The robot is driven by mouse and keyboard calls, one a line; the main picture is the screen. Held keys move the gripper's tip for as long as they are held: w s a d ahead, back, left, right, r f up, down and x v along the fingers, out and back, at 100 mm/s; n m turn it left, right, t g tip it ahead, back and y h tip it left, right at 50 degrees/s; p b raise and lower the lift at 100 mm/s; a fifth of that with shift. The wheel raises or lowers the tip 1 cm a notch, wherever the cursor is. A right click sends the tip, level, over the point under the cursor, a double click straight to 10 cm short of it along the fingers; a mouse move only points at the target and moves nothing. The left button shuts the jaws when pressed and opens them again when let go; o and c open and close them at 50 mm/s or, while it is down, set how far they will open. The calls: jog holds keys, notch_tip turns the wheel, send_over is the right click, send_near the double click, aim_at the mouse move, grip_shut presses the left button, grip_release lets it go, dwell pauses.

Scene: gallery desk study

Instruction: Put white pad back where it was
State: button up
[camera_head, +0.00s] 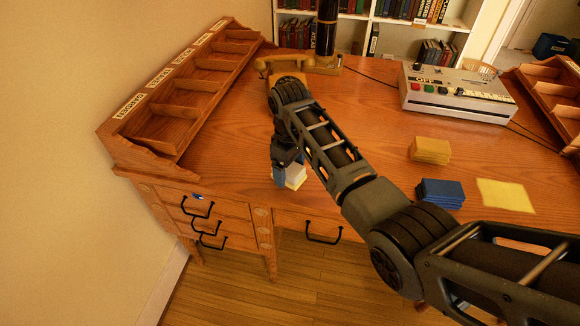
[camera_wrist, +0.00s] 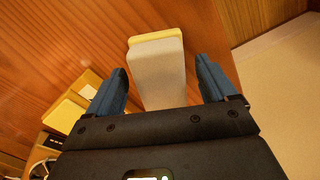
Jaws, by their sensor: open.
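The white pad (camera_wrist: 160,78) is between the two blue fingers of my gripper (camera_wrist: 161,65) in the wrist view, with a pale yellow strip along its far end. A gap shows on each side of it, so my gripper is open around it and not pressing on it. In the head view the pad (camera_head: 297,176) sits low at the desk's front edge, right beside my gripper (camera_head: 286,178). My wrist and fingers partly hide it there, so its contact with the desk top cannot be told.
A yellow pad stack (camera_head: 430,150), a blue pad stack (camera_head: 441,192) and a flat yellow sheet (camera_head: 506,195) lie right of my arm. A control box (camera_head: 458,95) stands behind them. A wooden organiser (camera_head: 185,95) lines the left side.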

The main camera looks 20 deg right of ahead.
aim_at(290, 167)
notch_tip(290, 167, up, 12)
jog(key=shift+r+b, duration=0.15)
jog(key=shift+b, duration=0.25)
dwell(0.7)
